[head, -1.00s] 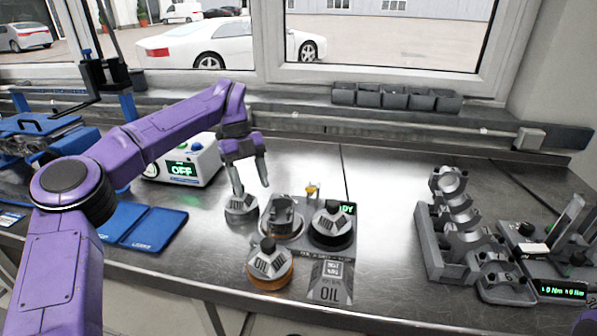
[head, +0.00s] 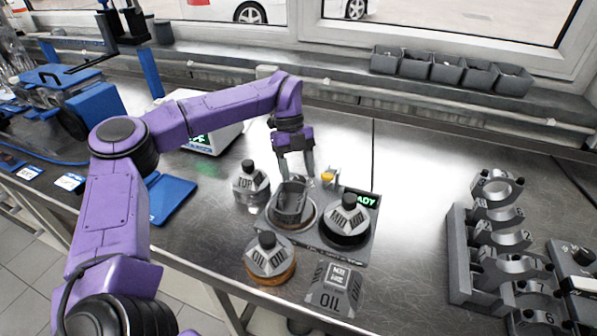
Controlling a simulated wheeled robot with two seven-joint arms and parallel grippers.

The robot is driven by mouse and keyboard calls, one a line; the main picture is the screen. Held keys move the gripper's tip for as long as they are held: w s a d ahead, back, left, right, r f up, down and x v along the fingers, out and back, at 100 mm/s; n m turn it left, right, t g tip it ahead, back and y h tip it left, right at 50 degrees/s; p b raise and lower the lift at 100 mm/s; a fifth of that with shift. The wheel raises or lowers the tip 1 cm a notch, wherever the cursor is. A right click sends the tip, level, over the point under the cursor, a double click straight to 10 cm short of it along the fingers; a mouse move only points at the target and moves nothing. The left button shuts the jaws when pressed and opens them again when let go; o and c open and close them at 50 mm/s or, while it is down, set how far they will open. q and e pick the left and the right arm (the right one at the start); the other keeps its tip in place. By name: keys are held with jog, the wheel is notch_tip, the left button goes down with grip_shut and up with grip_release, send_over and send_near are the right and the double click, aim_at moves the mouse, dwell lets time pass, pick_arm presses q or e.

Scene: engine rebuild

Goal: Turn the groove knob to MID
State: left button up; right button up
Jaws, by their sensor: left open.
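My left gripper (head: 296,164) is open, fingers pointing down, at the back of a grey cylindrical part (head: 291,200) on the ring station (head: 309,240). I see nothing between its fingers; contact with that part cannot be told. My right gripper is out of view.
Black-knobbed holders marked TOP (head: 251,184), OIL (head: 268,260) and MID (head: 346,221) crowd around the cylindrical part. A blue tray (head: 170,198) lies left, and a grey rack of caps (head: 490,262) stands right. The bench between station and rack is clear.

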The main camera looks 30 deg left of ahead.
pick_arm(q)
jog(key=shift+s+d+f, duration=0.2)
jog(key=shift+f, duration=0.2)
jog(key=c, duration=1)
jog(key=shift+w+r+m+g+p, duration=0.1)
jog(key=shift+r+m+g+p, duration=0.15)
jog(key=shift+m+p, duration=0.7)
jog(key=shift+d+m+g+y+p, duration=0.1)
jog(key=shift+m+g+y+p, duration=0.25)
jog(key=shift+m+y+p, duration=0.6)
jog(key=m+p, duration=0.2)
jog(key=m, duration=0.2)
jog(key=shift+w+d+f+g+y, duration=0.1)
jog(key=shift+g+y, duration=0.15)
jog(key=shift+g, duration=0.15)
jog(key=shift+f+m+y+p, duration=0.1)
jog(key=shift+m+y+p, duration=0.65)
jog(key=shift+m, duration=0.75)
jog(key=shift+f, duration=0.1)
